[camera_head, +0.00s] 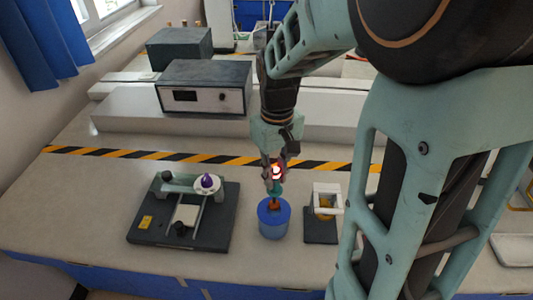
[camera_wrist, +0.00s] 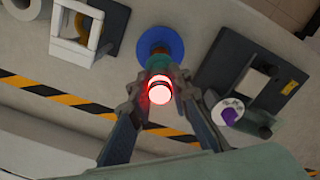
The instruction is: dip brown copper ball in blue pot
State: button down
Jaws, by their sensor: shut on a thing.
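The blue pot (camera_head: 273,221) stands on the bench near its front edge; it also shows in the wrist view (camera_wrist: 176,45). My gripper (camera_head: 274,180) points down above the pot. It is shut on a teal handle (camera_head: 275,189) with a glowing red-white top (camera_wrist: 159,88). Below the handle a small brown piece (camera_head: 274,204) shows at the pot's mouth. It looks like the copper ball's end, but its shape is unclear. I cannot tell how deep it reaches or whether it touches the pot.
Left of the pot is a dark-based device (camera_head: 140,223) with a purple item (camera_head: 207,181) on a white disc. Close on the right is a small white-framed stand (camera_head: 327,188). A grey box instrument (camera_head: 205,89) stands behind the striped tape (camera_head: 130,154).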

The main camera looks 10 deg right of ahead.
aim_at(275, 192)
jog(key=shift+f+b, duration=0.75)
jog(key=shift+f, duration=0.45)
jog(key=shift+f+b, duration=1.05)
jog(key=shift+f, duration=0.6)
jog(key=shift+f+b, duration=0.5)
jog(key=shift+f, duration=0.05)
jog(key=shift+r, duration=0.2)
dwell(2.5)
jog(key=shift+r+p, duration=3.1)
jog(key=shift+r, duration=0.55)
